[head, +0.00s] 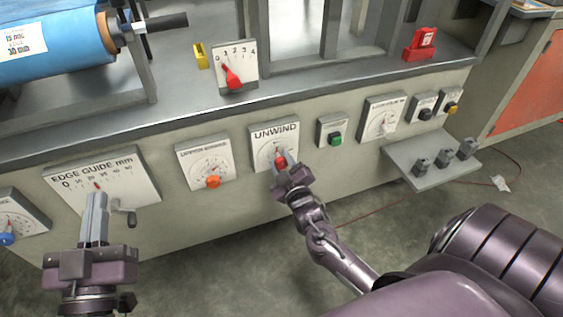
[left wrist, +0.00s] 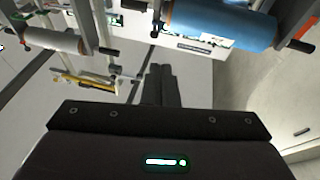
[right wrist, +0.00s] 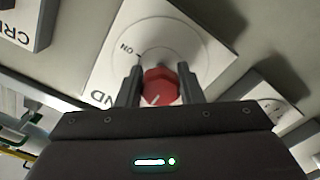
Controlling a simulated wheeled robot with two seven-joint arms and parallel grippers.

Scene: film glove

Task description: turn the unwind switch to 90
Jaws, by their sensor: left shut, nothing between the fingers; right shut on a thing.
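The unwind switch has a white plate (head: 265,137) marked UNWIND on the machine's front panel, with a red knob (head: 280,160) at its centre. In the right wrist view the red knob (right wrist: 161,87) sits between my right gripper's fingers, with a white pointer line on it; the plate (right wrist: 110,75) shows ON beside a tick. My right gripper (head: 284,166) is shut on the red knob. Most other scale marks are hidden or too small to read. My left gripper (head: 97,205) is shut and empty, in front of the edge guide plate; its fingers (left wrist: 161,82) are together in the left wrist view.
The edge guide plate (head: 128,178) with a small crank is at left. A dial with an orange knob (head: 213,182) is left of the unwind plate, a green button (head: 335,139) right of it. A grey shelf (head: 425,180) with several knobs juts out at right.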

